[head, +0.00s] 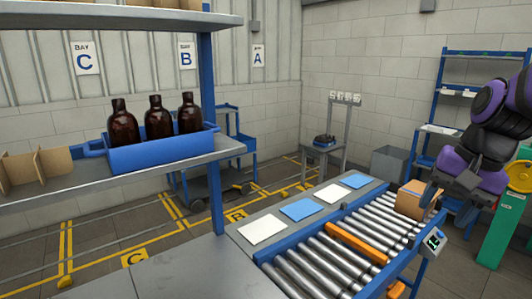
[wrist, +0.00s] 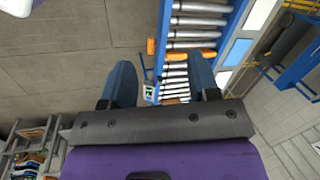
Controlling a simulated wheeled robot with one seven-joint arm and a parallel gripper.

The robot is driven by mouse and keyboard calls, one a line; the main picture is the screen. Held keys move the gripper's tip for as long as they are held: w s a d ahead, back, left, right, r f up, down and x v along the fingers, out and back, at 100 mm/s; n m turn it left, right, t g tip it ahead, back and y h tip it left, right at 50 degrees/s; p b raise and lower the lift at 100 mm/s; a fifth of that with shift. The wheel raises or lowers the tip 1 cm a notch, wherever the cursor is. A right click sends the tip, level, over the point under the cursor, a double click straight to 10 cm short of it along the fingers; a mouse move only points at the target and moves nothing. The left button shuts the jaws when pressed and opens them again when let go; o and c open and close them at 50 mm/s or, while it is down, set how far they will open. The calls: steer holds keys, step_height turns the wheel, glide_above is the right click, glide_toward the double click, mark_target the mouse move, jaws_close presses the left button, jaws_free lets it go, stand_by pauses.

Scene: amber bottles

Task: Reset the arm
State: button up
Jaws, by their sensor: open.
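My purple arm is folded at the right edge of the head view, beside the far end of the roller conveyor. In the wrist view my gripper (wrist: 163,84) has its two blue-grey fingers wide apart, with nothing between them but the floor and conveyor beyond. In the head view the fingertips are small and hard to make out near the cardboard box. Three amber bottles (head: 157,118) stand upright in a blue bin (head: 160,152) on the shelf at the left, far from my gripper.
The conveyor (head: 335,250) carries a cardboard box (head: 410,200) and an orange bar (head: 356,243). White and blue squares (head: 303,209) lie on the grey bench beside it. Cardboard dividers (head: 35,170) sit on the left shelf (head: 120,185). A green post (head: 503,215) stands close to my arm.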

steer(key=s+r+n+t+h, duration=0.2)
steer(key=s+r+n+t, duration=0.2)
steer(key=s+n, duration=0.3)
steer(key=shift+s+a+r, duration=0.2)
steer(key=shift+s+r, duration=0.2)
steer(key=shift+s, duration=1.05)
stand_by(0.7)
